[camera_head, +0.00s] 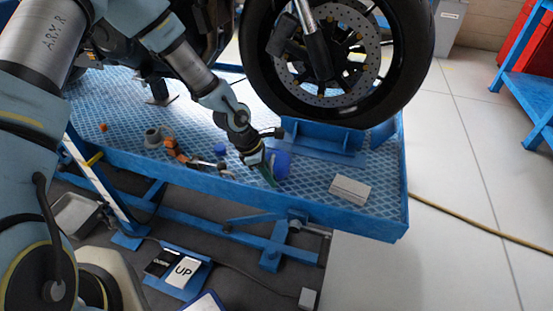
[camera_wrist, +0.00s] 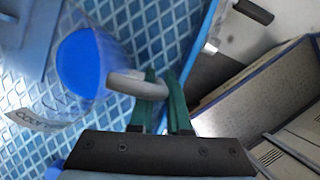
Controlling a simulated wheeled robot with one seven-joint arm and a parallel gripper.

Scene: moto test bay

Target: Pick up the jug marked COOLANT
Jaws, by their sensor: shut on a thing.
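The jug marked COOLANT (camera_wrist: 88,62) is translucent with a blue round top and a grey loop handle (camera_wrist: 136,85). Its pale label (camera_wrist: 38,120) is only partly readable in the wrist view. In the head view the jug (camera_head: 282,164) shows as a blue shape on the lift platform, partly hidden by my gripper (camera_head: 268,176). In the wrist view my gripper's green fingers (camera_wrist: 162,100) are shut on the handle, one on each side. I cannot tell whether the jug's base touches the platform.
The blue lift platform (camera_head: 225,182) has a raised rim. A motorcycle wheel (camera_head: 335,50) stands just behind the jug, in a blue chock (camera_head: 322,135). A grey block (camera_head: 349,190) lies to the right. A grey container (camera_head: 153,137) and an orange item (camera_head: 171,146) stand left.

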